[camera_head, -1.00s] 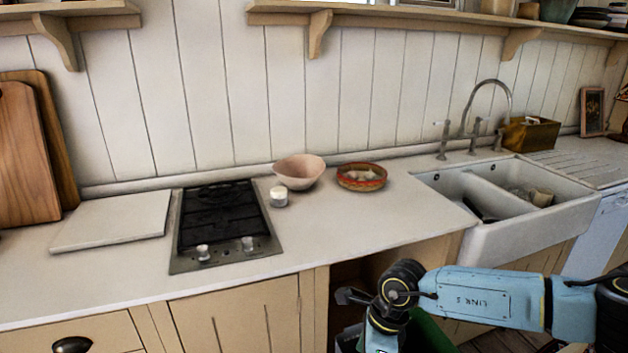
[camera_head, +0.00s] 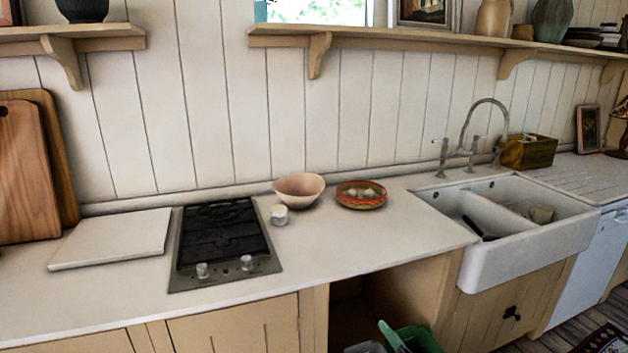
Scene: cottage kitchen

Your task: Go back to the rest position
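Neither of my grippers shows in the head view now, and no part of either arm is visible. The worktop (camera_head: 350,238) lies in front of me. A black hob (camera_head: 222,240) with two pale knobs is set in it. To its right are a small white jar (camera_head: 279,215), a pink bowl (camera_head: 299,190) and a patterned red basket (camera_head: 361,195) with pale items in it.
A white double sink (camera_head: 530,250) with a tap holds a cup (camera_head: 541,214) and a dark item. A white board (camera_head: 110,238) lies left of the hob. Below the counter is an open bay with a green bin (camera_head: 418,341). Shelves (camera_head: 440,47) run above.

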